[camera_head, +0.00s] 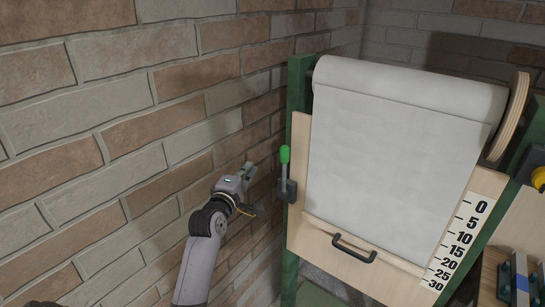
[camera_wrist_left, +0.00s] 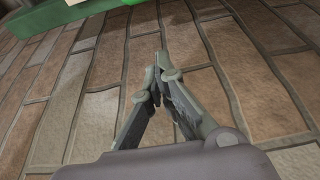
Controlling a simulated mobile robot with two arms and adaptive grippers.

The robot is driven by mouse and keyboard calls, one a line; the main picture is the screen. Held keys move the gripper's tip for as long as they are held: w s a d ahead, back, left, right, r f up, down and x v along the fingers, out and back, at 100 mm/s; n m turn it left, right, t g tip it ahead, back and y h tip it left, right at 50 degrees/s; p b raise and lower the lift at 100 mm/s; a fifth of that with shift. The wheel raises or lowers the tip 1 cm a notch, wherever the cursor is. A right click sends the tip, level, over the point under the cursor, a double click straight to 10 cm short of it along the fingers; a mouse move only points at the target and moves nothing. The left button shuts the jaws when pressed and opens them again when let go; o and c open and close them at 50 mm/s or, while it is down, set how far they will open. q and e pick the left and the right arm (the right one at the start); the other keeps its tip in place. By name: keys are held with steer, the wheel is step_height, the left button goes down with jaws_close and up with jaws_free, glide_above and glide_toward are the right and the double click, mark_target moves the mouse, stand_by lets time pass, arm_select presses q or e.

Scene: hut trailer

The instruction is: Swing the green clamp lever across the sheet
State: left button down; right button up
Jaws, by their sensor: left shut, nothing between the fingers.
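The clamp lever (camera_head: 284,172) has a green grip on a grey stem and stands upright at the left edge of the board, on a dark pivot block. The white sheet (camera_head: 395,160) hangs from a roll down over the board, to the right of the lever. My left gripper (camera_head: 249,170) is left of the lever, apart from it, in front of the brick wall. Its fingers meet with nothing between them in the left wrist view (camera_wrist_left: 158,75). A bit of green, perhaps the lever's grip, shows at the top of that view. My right gripper is not in view.
The brick wall (camera_head: 110,130) runs close along the left. A green post (camera_head: 299,90) stands behind the lever. The wooden board (camera_head: 300,235) carries a dark handle (camera_head: 354,248) and a number scale (camera_head: 461,240). A blue and metal item (camera_head: 520,275) is at lower right.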

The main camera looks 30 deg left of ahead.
arm_select(q)
steer(key=shift+w, duration=0.1)
steer(key=p+x, duration=0.2)
steer(key=x, duration=0.8)
steer(key=d, duration=0.1)
steer(key=d+p, duration=0.2)
steer(key=d, duration=0.1)
steer(key=shift+s, duration=0.3)
steer(key=shift+f, duration=0.1)
steer(key=shift+d, duration=0.1)
steer(key=d+f+m+t+h+b, duration=0.1)
steer(key=d+f+m+b, duration=0.2)
steer(key=d+m, duration=0.3)
steer(key=s+d+f+m+t+h+b, duration=0.1)
steer(key=d+f+m+t+h+b, duration=0.1)
steer(key=d+m+b, duration=0.3)
steer(key=d+f+m+t+h+b, duration=0.1)
steer(key=d+f+m+h+b, duration=0.1)
steer(key=d+f+m+b, duration=0.2)
steer(key=d+m, duration=0.2)
steer(key=m, duration=0.2)
steer(key=shift+s+d+f+m, duration=0.2)
steer(key=shift+d+f+m, duration=0.1)
steer(key=shift+m, duration=0.1)
